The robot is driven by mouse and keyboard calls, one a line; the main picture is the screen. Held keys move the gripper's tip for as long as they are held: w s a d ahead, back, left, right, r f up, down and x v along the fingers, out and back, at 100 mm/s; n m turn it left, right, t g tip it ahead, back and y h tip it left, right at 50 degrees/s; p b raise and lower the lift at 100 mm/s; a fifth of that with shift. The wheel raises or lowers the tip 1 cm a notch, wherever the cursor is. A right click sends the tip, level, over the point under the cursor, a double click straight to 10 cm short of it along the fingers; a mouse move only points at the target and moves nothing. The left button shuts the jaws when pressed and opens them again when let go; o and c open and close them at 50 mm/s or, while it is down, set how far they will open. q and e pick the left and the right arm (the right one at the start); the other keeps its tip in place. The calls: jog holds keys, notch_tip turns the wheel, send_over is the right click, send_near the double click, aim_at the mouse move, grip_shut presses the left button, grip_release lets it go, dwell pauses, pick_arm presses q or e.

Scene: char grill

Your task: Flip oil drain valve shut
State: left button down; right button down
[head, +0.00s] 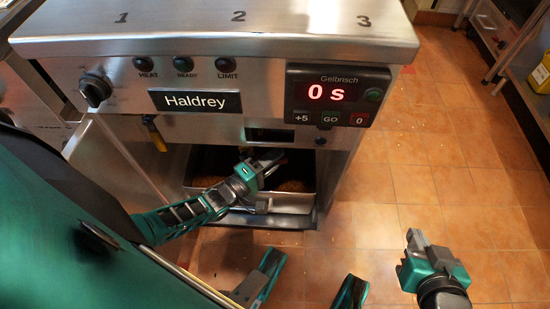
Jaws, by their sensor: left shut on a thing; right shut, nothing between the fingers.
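The fryer front (270,100) carries a yellow-tipped lever (155,134), which hangs down under the panel at left and looks like a valve handle. I cannot confirm that it is the oil drain valve. My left gripper (268,162) reaches into the open bay under the panel, to the right of this lever and apart from it. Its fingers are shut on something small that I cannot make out. My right gripper (413,242) is shut and empty above the floor at the lower right, away from the fryer.
A metal pan (285,203) with brownish contents sits in the bay below my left gripper. A timer panel (337,95) reads 0 s. A knob (95,90) sits at the left. A shelf rack (515,65) stands at the upper right. Tiled floor (430,150) is clear between.

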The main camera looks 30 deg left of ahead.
pick_arm(q)
jog(key=shift+r, duration=0.1)
jog(key=c, duration=1)
grip_release()
jog(key=shift+o, duration=0.2)
